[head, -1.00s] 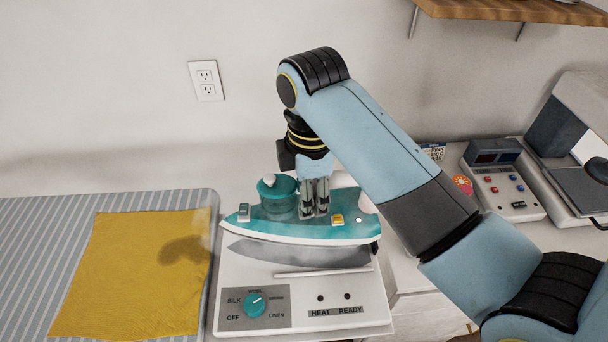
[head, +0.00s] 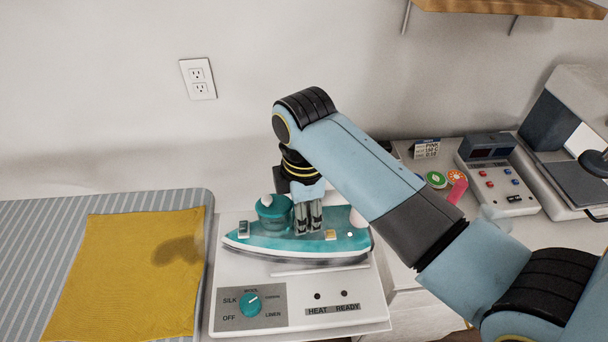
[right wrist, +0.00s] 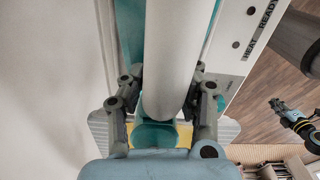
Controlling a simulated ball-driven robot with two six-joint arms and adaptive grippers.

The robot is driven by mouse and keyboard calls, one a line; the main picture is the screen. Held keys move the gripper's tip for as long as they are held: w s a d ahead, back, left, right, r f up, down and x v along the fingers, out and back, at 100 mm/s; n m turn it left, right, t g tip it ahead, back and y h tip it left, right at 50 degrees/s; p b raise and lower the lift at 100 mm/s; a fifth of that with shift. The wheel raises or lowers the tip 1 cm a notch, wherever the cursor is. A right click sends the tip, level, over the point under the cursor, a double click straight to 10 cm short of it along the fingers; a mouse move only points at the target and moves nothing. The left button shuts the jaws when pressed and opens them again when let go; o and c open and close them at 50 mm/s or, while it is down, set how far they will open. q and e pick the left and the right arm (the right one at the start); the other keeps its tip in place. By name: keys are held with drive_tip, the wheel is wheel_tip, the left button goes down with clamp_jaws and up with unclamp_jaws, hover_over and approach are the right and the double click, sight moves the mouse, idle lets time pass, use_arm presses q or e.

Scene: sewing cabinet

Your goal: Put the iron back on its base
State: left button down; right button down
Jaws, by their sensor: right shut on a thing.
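The iron (head: 275,240) has a teal body, a pale soleplate and a white handle. It sits low over the white base (head: 350,290), level or nearly so; I cannot tell whether the sole fully touches. My right gripper (head: 308,230) comes down from above and is shut on the iron's handle. In the right wrist view, the right gripper (right wrist: 165,95) has its fingers on both sides of the white handle (right wrist: 172,60). The base's dial (head: 250,303) is at its front left. My left gripper (right wrist: 288,112) appears small at the right edge of the right wrist view.
A yellow cloth (head: 125,270) lies on the striped ironing pad (head: 30,250) to the left. To the right are thread spools (head: 436,180), a control box (head: 497,180) and a grey machine (head: 570,150). A wooden shelf (head: 520,8) hangs above.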

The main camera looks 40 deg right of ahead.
drive_tip(key=shift+w+f, duration=0.1)
drive_tip(key=shift+f, duration=0.4)
drive_tip(key=c, duration=0.9)
unclamp_jaws()
wheel_tip(320, 180, up, 12)
drive_tip(key=shift+s+f, duration=0.1)
drive_tip(key=shift+s, duration=0.1)
